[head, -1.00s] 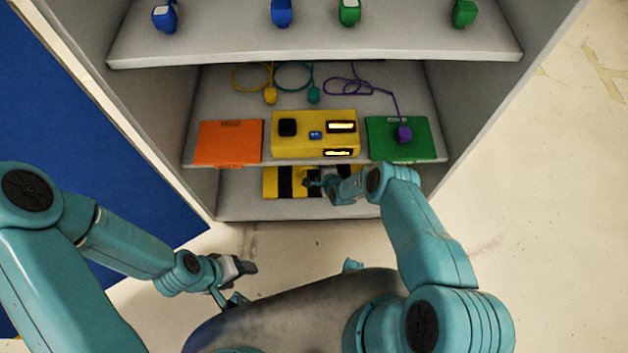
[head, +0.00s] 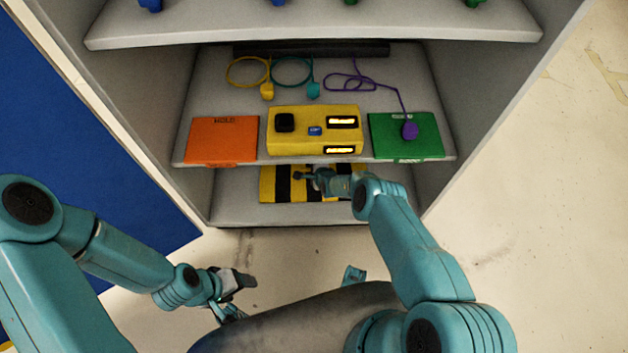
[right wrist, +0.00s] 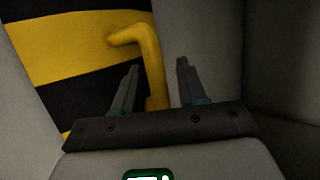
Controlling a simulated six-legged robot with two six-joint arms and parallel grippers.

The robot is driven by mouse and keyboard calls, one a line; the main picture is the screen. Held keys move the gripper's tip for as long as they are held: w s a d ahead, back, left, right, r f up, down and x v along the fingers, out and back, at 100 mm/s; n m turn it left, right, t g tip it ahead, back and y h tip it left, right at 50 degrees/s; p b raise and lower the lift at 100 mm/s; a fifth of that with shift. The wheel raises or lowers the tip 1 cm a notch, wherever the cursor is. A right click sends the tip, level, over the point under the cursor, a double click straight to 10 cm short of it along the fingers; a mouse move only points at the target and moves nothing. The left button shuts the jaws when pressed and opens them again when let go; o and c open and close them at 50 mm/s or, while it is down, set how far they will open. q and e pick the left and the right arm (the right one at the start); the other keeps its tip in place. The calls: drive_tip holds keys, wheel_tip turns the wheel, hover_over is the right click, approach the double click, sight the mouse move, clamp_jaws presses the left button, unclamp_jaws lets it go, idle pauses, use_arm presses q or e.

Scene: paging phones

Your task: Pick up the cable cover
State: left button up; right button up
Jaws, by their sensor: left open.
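The cable cover (head: 269,183) is a plate with yellow and black stripes on the bottom shelf, partly hidden by the shelf above and my right arm. It also fills the left of the right wrist view (right wrist: 66,48), where a bent yellow handle (right wrist: 151,62) stands out from it. My right gripper (head: 305,177) is over the cover. In the right wrist view its fingers (right wrist: 158,66) are apart, with the handle between them and no clear grip on it. My left gripper (head: 240,284) is open and empty, low in front of the cabinet.
The middle shelf (head: 330,90) holds an orange panel (head: 222,140), a yellow device (head: 290,146), a green panel (head: 390,147) and yellow, teal and purple corded plugs. A dark bar (head: 310,48) lies at its back. Cabinet side walls close in the bottom shelf (head: 232,211).

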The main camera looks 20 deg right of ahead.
clamp_jaws()
idle(1.1)
drive_tip(key=shift+w+d+r, duration=0.1)
